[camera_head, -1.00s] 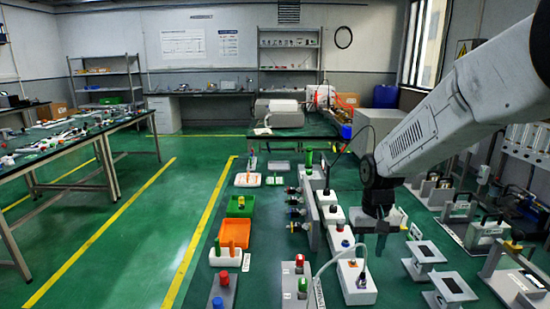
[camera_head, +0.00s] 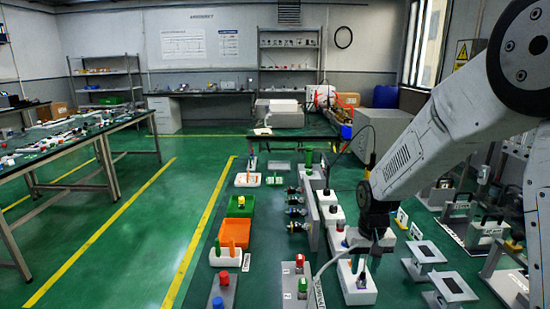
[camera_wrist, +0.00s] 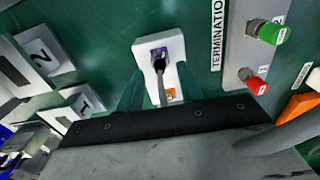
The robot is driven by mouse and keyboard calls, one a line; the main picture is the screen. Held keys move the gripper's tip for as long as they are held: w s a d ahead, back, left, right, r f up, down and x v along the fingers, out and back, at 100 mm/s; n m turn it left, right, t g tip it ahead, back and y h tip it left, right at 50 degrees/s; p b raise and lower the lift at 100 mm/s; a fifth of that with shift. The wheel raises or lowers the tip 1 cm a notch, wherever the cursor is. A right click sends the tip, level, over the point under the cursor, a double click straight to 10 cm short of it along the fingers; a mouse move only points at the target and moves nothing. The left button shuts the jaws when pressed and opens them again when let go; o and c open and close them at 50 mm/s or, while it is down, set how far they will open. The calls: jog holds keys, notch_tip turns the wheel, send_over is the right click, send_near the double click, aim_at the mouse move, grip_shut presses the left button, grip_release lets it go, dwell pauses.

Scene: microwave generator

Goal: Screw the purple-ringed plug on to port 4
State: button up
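The purple-ringed plug (camera_wrist: 159,56) stands in a white block (camera_wrist: 173,47) in the wrist view, with a grey lead running toward the camera. My gripper (camera_wrist: 160,88) is open, its two fingers apart on either side of the block's lower part; whether they touch anything is unclear. In the head view my gripper (camera_head: 367,262) hangs over the nearest white block (camera_head: 356,291), and the plug there is partly hidden. An upright grey panel (camera_head: 312,232) carries several side ports; their numbers are unreadable, so I cannot identify port 4.
A termination panel with a green connector (camera_wrist: 271,33) and a red connector (camera_wrist: 257,85) lies right of the block in the wrist view. More white blocks (camera_head: 337,241) line up behind. Numbered stands (camera_head: 424,252) are at the right. Green floor lies left of the yellow line.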

aim_at(363, 273)
jog(key=shift+f, duration=1.3)
grip_shut()
jog(key=shift+r, duration=3.05)
jog(key=shift+s+a, duration=0.1)
jog(key=shift+s+a+f, duration=0.15)
jog(key=shift+s+a, duration=0.6)
jog(key=shift+s, duration=0.15)
jog(key=shift+s+a+f, duration=0.1)
jog(key=shift+s+a, duration=0.65)
jog(key=shift+s, duration=0.15)
jog(key=shift+s+a+f, duration=0.2)
jog(key=shift+s+a, duration=1.45)
jog(key=shift+s, duration=0.25)
